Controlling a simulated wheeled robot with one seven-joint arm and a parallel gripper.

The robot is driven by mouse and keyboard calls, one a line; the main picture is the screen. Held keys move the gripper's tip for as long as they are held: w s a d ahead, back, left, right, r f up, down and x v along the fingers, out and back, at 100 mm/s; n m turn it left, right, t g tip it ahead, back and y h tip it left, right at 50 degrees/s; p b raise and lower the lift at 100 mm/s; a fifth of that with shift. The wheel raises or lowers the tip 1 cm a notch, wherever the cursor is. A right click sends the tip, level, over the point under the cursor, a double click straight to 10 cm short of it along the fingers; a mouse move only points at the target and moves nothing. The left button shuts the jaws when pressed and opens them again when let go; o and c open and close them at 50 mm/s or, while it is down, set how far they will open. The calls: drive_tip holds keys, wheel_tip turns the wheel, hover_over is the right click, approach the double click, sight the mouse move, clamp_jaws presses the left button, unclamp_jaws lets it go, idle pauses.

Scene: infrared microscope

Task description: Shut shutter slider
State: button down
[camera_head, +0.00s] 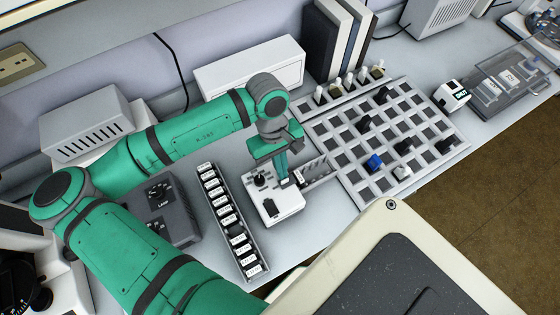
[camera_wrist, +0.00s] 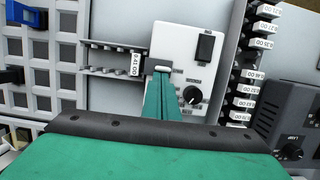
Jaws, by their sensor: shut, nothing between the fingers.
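A white control box (camera_head: 275,207) stands on the bench, with a black knob (camera_wrist: 192,95) and a black rocker switch (camera_wrist: 205,47). In the wrist view, a small white piece (camera_wrist: 163,69) on the box's left edge looks like the shutter slider, but I cannot tell for certain. My gripper (camera_head: 285,183) is shut and empty, pointing down at the box's edge beside the rack. In the wrist view its fingertips (camera_wrist: 162,76) are right at the white piece; touching or just apart is unclear. The fingers hide part of the box's edge.
A narrow rack (camera_wrist: 104,70) with a labelled tag (camera_wrist: 135,64) adjoins the box. A row of labelled slides (camera_head: 229,215) and a dark lamp controller (camera_head: 165,212) stand to the left. A grid tray (camera_head: 345,155) with several pieces, including a blue one (camera_head: 375,163), is to the right.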

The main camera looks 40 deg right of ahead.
drive_tip(key=shift+s+a, duration=0.1)
drive_tip(key=shift+s, duration=0.25)
drive_tip(key=v, duration=1.1)
drive_tip(key=shift+w, duration=0.2)
drive_tip(key=shift+f, duration=0.1)
